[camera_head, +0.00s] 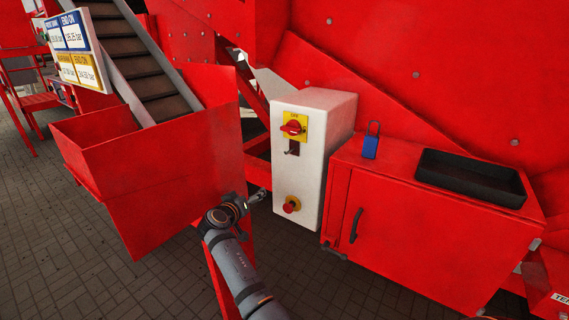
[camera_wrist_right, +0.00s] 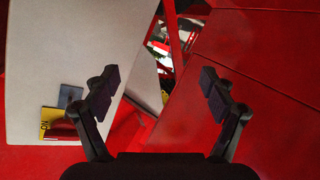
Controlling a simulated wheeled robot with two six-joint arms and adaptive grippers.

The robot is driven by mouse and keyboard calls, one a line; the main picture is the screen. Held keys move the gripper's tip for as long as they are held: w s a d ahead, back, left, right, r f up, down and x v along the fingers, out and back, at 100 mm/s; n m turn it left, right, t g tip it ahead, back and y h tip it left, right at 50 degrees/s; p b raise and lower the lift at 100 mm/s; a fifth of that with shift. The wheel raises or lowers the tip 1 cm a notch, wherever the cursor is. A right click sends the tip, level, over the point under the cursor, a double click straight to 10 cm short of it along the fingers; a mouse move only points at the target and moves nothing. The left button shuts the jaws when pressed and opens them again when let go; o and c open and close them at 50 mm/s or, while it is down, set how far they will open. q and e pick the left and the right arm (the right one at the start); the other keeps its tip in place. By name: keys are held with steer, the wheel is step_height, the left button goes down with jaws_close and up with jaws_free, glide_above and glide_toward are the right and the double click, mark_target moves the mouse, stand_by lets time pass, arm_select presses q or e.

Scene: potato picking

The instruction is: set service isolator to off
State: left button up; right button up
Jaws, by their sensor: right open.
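The service isolator is a red rotary handle (camera_head: 292,128) on a yellow plate marked OFF at its top, high on the front of a white box (camera_head: 313,170). The handle lies roughly sideways. My right gripper (camera_head: 259,196) is low and left of the box, small and dark in the head view. In the right wrist view its fingers (camera_wrist_right: 161,100) are spread with nothing between them. There the yellow plate (camera_wrist_right: 47,122), with ON lettering, shows at the left, partly behind the left finger. My left gripper is out of view.
A blue padlock (camera_head: 370,141) and a black tray (camera_head: 470,178) are on the red cabinet (camera_head: 400,230) at right. A red hopper (camera_head: 170,160) stands left of the box.

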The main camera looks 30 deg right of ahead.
step_height(320, 180, up, 10)
steer(key=s+d+f+m+h+b, duration=0.1)
steer(key=m+h, duration=0.2)
steer(key=m+g+h+b, duration=0.2)
steer(key=m+g+h, duration=0.1)
steer(key=m, duration=0.3)
glide_toward(288, 130)
steer(key=p+x, duration=0.1)
steer(key=x, duration=0.6)
steer(key=shift+d+r+p, duration=0.15)
steer(key=shift+d+p, duration=0.15)
steer(key=shift+d, duration=0.05)
steer(key=shift+w+d, duration=0.25)
steer(key=shift+d, duration=0.2)
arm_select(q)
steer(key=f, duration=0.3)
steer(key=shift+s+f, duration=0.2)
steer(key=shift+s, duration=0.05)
arm_select(e)
steer(key=c, duration=1.1)
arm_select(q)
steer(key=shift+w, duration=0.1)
arm_select(e)
steer(key=shift+c, duration=0.2)
